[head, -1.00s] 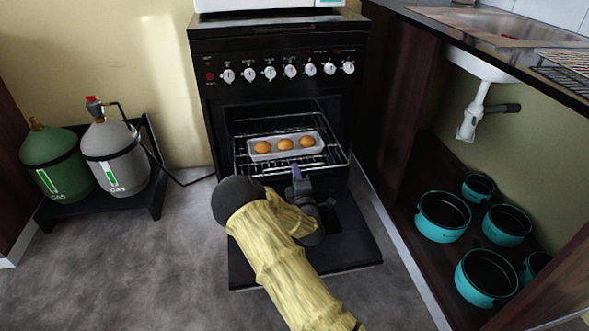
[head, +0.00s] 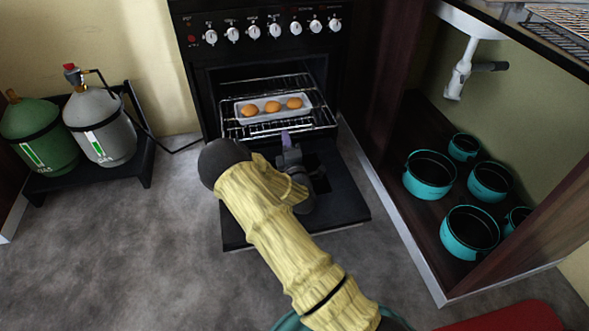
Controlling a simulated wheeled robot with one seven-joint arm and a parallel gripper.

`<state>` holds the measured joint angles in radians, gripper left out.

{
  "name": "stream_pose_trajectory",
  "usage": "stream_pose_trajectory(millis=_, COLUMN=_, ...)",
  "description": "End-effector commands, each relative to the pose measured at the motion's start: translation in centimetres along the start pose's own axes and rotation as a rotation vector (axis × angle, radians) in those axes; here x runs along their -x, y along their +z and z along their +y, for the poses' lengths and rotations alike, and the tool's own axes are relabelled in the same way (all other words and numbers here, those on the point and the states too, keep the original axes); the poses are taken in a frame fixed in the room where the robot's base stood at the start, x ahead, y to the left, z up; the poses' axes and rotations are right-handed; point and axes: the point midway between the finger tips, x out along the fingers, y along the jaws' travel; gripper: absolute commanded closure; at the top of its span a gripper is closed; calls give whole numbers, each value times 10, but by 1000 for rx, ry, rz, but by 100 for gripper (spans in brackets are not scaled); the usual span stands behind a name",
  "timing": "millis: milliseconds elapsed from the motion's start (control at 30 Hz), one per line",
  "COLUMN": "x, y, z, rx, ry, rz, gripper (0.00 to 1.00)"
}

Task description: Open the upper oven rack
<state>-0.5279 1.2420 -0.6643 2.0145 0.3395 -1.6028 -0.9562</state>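The black oven (head: 205,95) stands at the back centre with its door (head: 240,228) folded down flat. The wire oven rack (head: 323,123) is inside the opening and reaches out toward its front. A white tray (head: 262,115) with 3 round golden-brown items rests on it. Further rack wires (head: 290,80) show above and behind the tray; whether they are a separate upper rack I cannot tell. My gripper (head: 286,138) is at the rack's front edge, above the door. My arm partly hides it, so its opening and any contact with the rack cannot be made out.
Two gas cylinders, one green (head: 38,135) and one grey (head: 98,125), stand on a black stand at left. Several teal pots (head: 430,175) sit in the open cabinet at right, under a drain pipe (head: 458,75). Grey floor (head: 140,240) is clear at front left.

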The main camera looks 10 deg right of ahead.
Motion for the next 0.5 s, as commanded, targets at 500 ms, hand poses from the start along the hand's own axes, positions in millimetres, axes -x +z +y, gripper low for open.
stream_pose_trajectory(millis=500, x=104, y=1, z=1, rx=2, ry=-7, rz=-1, gripper=84)
